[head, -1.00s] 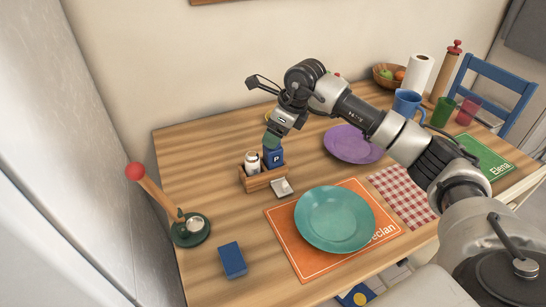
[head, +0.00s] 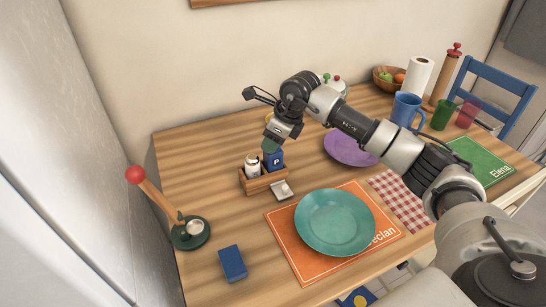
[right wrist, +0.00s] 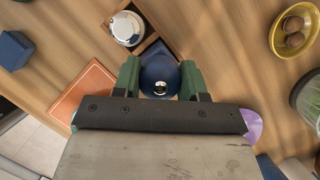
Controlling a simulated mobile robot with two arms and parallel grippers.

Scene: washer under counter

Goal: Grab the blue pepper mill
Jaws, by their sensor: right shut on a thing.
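The blue pepper mill (head: 274,160), marked with a white P, stands upright in a small wooden caddy (head: 266,182). My right gripper (head: 272,143) comes down on it from above and is shut on its top. In the right wrist view, the green fingers press on both sides of the mill's round blue top (right wrist: 160,76), which has a shiny knob. A white shaker with a metal cap (head: 252,165) stands beside it in the caddy. It also shows in the right wrist view (right wrist: 126,28). My left gripper is not in view.
A teal plate (head: 335,222) on an orange placemat (head: 286,240) lies in front right of the caddy. A blue box (head: 232,263) and a red-knobbed wooden-handled item (head: 188,232) are nearer left. A purple plate (head: 350,146) lies to the right. Table left of the caddy is clear.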

